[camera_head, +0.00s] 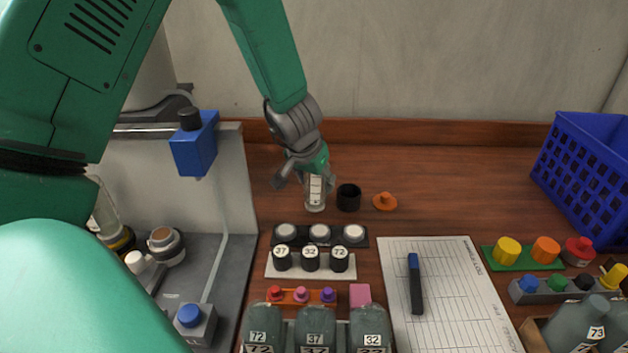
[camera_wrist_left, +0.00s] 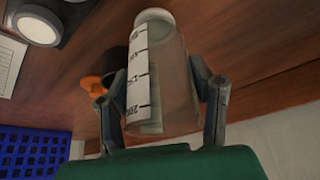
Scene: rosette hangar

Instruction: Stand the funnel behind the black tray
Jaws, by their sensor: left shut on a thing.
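The funnel (camera_head: 384,202) looks to be the small orange piece with a wide rim and a stub pointing up, on the wooden table right of a black cup (camera_head: 349,198). In the left wrist view the funnel (camera_wrist_left: 94,86) is partly hidden. The black tray (camera_head: 320,243) holds white-topped round pieces, nearer than the funnel. My left gripper (camera_head: 308,184) is shut on a clear bottle (camera_head: 315,196) with a white scale label, behind the black tray and left of the cup. The bottle (camera_wrist_left: 160,75) sits between both fingers. I cannot tell whether it touches the table. My right gripper is out of view.
A white rack (camera_head: 312,270) of numbered black-capped vials stands nearer than the tray. A paper sheet (camera_head: 445,290) with a marker (camera_head: 415,285) lies right of it. A blue basket (camera_head: 585,165) stands far right. Grey equipment (camera_head: 235,190) is at left. Table right of the funnel is clear.

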